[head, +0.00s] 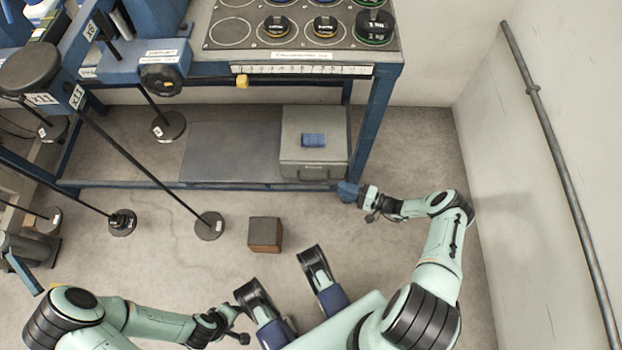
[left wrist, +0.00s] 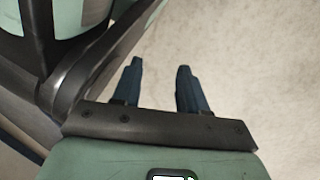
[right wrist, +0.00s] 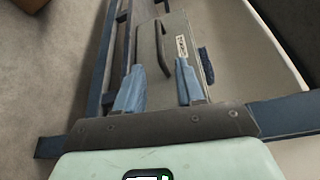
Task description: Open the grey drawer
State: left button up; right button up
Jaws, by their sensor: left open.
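The grey drawer (head: 300,170) is the front of a grey metal box standing on the low shelf under the bench. It looks shut and has a bar handle (head: 314,173) on its front. In the right wrist view the handle (right wrist: 163,50) lies ahead, between the line of the fingers. My right gripper (head: 347,190) is in front of the box, just right of the handle; its blue fingers (right wrist: 158,85) are apart and empty. My left gripper (left wrist: 158,75) is open and empty over bare floor, far from the drawer.
A blue block (head: 312,140) lies on the box. The bench's blue leg (head: 372,125) and low rail (head: 200,185) are close to my right gripper. A brown cube (head: 265,234) sits on the floor. A wall with a pipe (head: 560,170) bounds the right side.

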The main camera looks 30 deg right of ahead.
aim_at(314, 180)
jog(key=b+x, duration=0.2)
jog(key=x, duration=0.9)
jog(key=shift+s+a, duration=0.1)
jog(key=shift+s, duration=0.05)
pick_arm(q)
jog(key=s+f+g, duration=0.1)
jog(key=s+f, duration=0.2)
jog(key=s, duration=0.2)
jog(key=shift+s+a+g+b, duration=0.25)
jog(key=shift+s+g+b, duration=0.1)
jog(key=shift+g, duration=0.05)
pick_arm(e)
jog(key=shift+w+a, duration=0.4)
jog(key=shift+w, duration=0.15)
grip_shut()
